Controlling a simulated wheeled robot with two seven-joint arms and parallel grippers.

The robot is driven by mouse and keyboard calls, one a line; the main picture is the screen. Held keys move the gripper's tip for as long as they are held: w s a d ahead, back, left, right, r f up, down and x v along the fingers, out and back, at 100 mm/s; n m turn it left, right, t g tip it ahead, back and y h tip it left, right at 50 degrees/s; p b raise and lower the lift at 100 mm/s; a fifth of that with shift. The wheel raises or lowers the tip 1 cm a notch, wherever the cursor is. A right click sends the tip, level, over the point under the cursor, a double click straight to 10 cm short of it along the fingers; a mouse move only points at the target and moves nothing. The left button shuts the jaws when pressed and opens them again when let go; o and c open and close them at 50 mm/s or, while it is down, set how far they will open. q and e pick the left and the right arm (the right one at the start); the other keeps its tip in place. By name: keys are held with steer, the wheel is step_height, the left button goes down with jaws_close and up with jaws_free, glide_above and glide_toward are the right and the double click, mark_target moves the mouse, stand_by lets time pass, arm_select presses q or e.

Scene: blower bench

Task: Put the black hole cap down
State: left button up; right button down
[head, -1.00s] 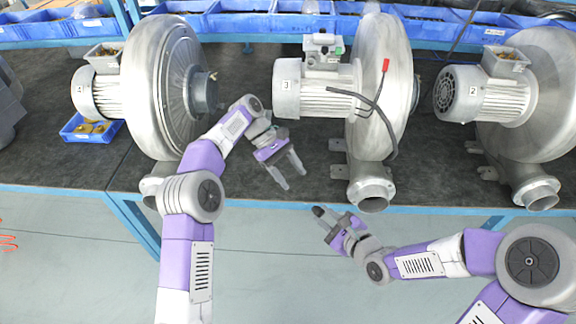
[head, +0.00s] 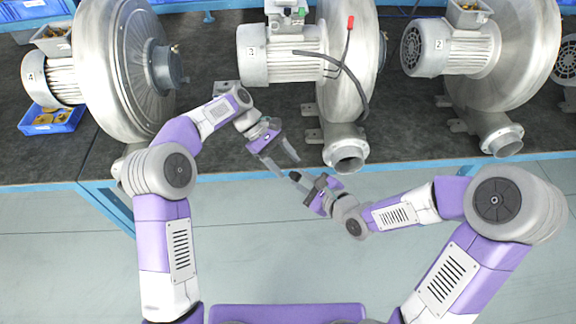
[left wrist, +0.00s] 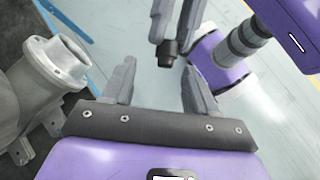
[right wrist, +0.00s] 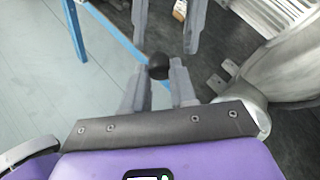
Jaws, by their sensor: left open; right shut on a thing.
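The black hole cap (right wrist: 158,66) is a small dark round piece held at the fingertips of my right gripper (right wrist: 160,72), which is shut on it. It also shows in the left wrist view (left wrist: 167,58), as a short dark cylinder. In the head view the right gripper (head: 302,182) is in front of the bench edge, beside my left gripper (head: 288,167). My left gripper (left wrist: 158,80) is open and empty. Its two fingers point at the cap, one to each side, and I cannot tell whether they touch it.
Blower 3 (head: 345,70) stands behind the grippers, its outlet flange (head: 346,152) close to their right. Blower 4 (head: 110,70) is left and blower 2 (head: 460,50) right. A blue tray (head: 52,120) holds brass-coloured parts. Bare dark bench top (head: 215,150) lies left of the flange.

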arm_select(q)
steer(key=shift+x, duration=0.9)
steer(key=c, duration=0.9)
jaws_close()
arm_select(e)
steer(key=c, duration=1.1)
jaws_free()
steer(key=shift+s+a, duration=0.1)
steer(key=shift+o, duration=1.4)
